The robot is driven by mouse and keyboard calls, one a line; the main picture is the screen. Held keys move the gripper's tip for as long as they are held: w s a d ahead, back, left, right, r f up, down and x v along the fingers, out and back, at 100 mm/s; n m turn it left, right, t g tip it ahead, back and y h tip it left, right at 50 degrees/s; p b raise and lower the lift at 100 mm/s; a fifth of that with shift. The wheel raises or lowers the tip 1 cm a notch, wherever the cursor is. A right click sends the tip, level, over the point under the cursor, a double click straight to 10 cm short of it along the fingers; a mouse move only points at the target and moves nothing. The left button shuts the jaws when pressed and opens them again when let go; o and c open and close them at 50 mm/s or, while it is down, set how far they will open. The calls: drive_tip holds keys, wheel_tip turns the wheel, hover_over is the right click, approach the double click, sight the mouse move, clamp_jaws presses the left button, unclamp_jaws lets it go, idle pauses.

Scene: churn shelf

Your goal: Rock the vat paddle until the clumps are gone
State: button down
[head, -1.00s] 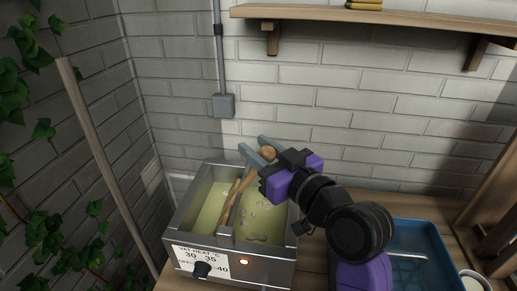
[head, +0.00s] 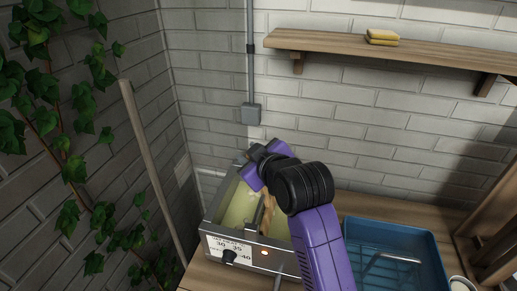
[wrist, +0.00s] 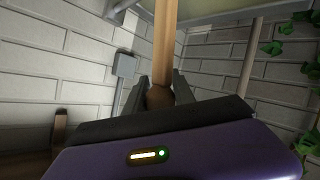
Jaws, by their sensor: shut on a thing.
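The metal vat (head: 275,245) stands on the bench in the head view, with pale yellow liquid (head: 238,207) inside. The wooden paddle (head: 268,212) stands in the vat; its upper part is hidden behind my arm. In the head view my gripper (head: 256,153) is over the back of the vat. My arm covers the vat's right side, so I cannot tell whether clumps are there.
A blue tray (head: 432,240) is on the bench to the right, with a white cup (head: 460,284) beside it. A pole (head: 150,165) and ivy (head: 80,170) are at the left.

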drive_tip(key=shift+a+f, duration=1)
drive_tip(key=shift+f, duration=0.25)
drive_tip(key=c, duration=1.1)
unclamp_jaws()
drive_tip(key=shift+w+r, duration=0.1)
drive_tip(key=shift+r, duration=0.2)
drive_tip(key=shift+b+v, duration=0.7)
drive_tip(key=shift+v, duration=3.2)
